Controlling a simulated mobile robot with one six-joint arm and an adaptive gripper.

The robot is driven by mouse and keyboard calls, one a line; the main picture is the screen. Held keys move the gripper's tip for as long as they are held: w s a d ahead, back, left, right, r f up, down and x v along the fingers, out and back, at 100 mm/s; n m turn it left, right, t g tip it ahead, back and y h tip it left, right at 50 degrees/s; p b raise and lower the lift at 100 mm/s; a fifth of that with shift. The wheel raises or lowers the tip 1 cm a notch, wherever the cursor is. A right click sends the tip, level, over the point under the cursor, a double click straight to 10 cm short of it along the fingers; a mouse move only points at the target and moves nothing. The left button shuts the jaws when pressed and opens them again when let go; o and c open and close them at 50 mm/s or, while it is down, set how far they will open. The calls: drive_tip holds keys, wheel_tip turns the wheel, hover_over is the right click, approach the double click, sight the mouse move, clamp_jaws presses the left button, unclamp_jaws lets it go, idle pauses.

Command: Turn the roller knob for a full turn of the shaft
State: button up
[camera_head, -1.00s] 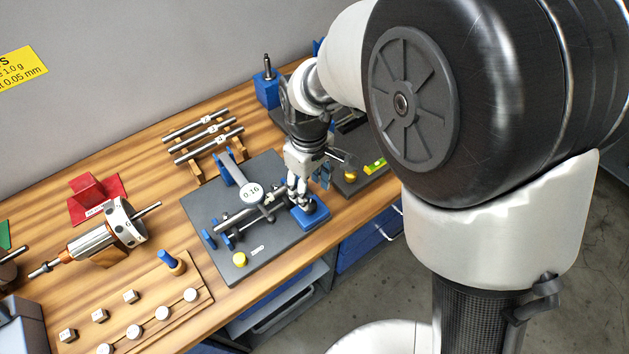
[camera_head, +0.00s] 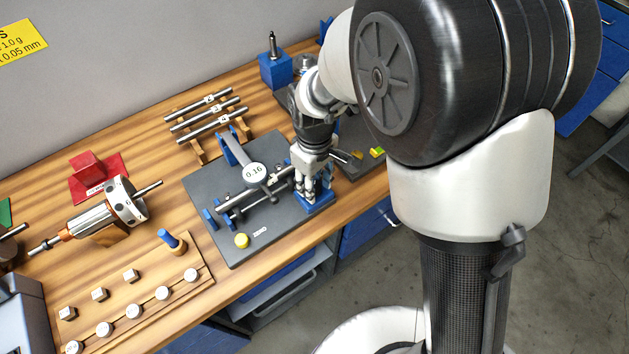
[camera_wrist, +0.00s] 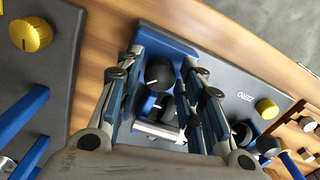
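The roller knob (camera_wrist: 160,73), black with a white mark, sits on a blue housing (camera_wrist: 175,48) in the wrist view. My gripper (camera_wrist: 163,85) is open, with one finger on each side of the knob and gaps visible between. In the head view my gripper (camera_head: 312,192) points down over the blue block (camera_head: 318,205) at the right end of the grey plate (camera_head: 225,165); the knob is hidden there by the fingers. The shaft (camera_head: 236,197) lies along rollers left of my gripper. The round dial (camera_head: 256,173) above it reads 0.16.
A yellow knob (camera_head: 241,240) sits by the ZERO label on the plate's front. Several shafts (camera_head: 208,115) rest on a wooden rack behind. A rotor (camera_head: 100,220) and a wooden tray of weights (camera_head: 150,290) stand at left. Another dark plate (camera_head: 362,150) lies right of my gripper.

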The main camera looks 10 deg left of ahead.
drive_tip(key=c, duration=0.6)
drive_tip(key=shift+c, duration=0.2)
drive_tip(key=shift+m, duration=0.4)
drive_tip(key=m+p, duration=0.1)
drive_tip(key=m, duration=0.2)
drive_tip(key=shift+p, duration=0.35)
drive_tip(key=shift+m+p, duration=0.5)
drive_tip(key=shift+m, duration=1.2)
drive_tip(key=o, duration=1.1)
drive_tip(key=shift+c, duration=0.2)
